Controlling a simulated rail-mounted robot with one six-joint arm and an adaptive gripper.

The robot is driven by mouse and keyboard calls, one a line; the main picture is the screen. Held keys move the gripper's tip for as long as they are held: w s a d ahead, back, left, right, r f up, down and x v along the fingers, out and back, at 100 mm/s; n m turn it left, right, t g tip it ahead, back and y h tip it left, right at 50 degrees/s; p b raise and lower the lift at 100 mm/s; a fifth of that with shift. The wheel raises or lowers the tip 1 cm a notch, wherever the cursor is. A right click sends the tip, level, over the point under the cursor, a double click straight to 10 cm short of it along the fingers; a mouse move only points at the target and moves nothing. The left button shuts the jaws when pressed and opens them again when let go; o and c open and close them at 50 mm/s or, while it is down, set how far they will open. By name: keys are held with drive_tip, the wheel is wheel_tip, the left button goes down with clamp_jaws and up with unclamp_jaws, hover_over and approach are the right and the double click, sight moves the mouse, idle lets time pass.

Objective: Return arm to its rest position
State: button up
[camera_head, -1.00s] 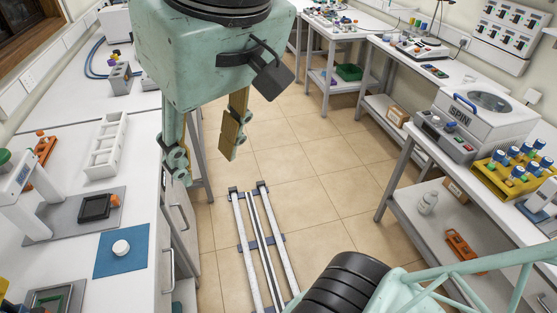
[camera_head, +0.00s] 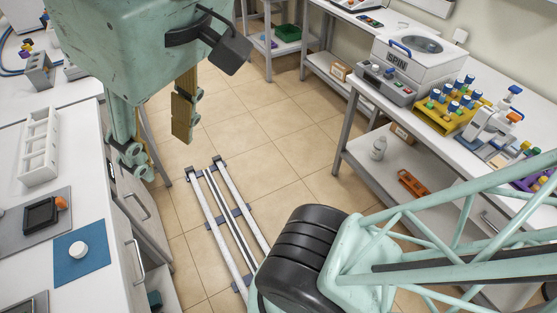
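My gripper (camera_head: 163,154) hangs in the upper left of the head view, below its large mint-green housing. Its two fingers are apart, with tan pads showing on the right finger, and I see nothing held between them. It appears in front of the left bench edge and the tiled floor; its exact height is unclear. A black bracket sticks out from the housing. My mint lattice arm link with a black ribbed joint crosses the lower right. The top of the housing is cut off by the frame.
The left bench (camera_head: 80,135) holds a white rack (camera_head: 39,146) and a blue mat (camera_head: 82,256) with a white round item. The right bench holds a SPIN centrifuge (camera_head: 408,65) and a yellow tube rack (camera_head: 447,117). Floor rails (camera_head: 228,215) run between; the tiles around them are clear.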

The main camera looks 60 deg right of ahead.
wheel_tip(320, 180, down, 6)
drive_tip(key=b, duration=0.5)
drive_tip(key=shift+s, duration=0.15)
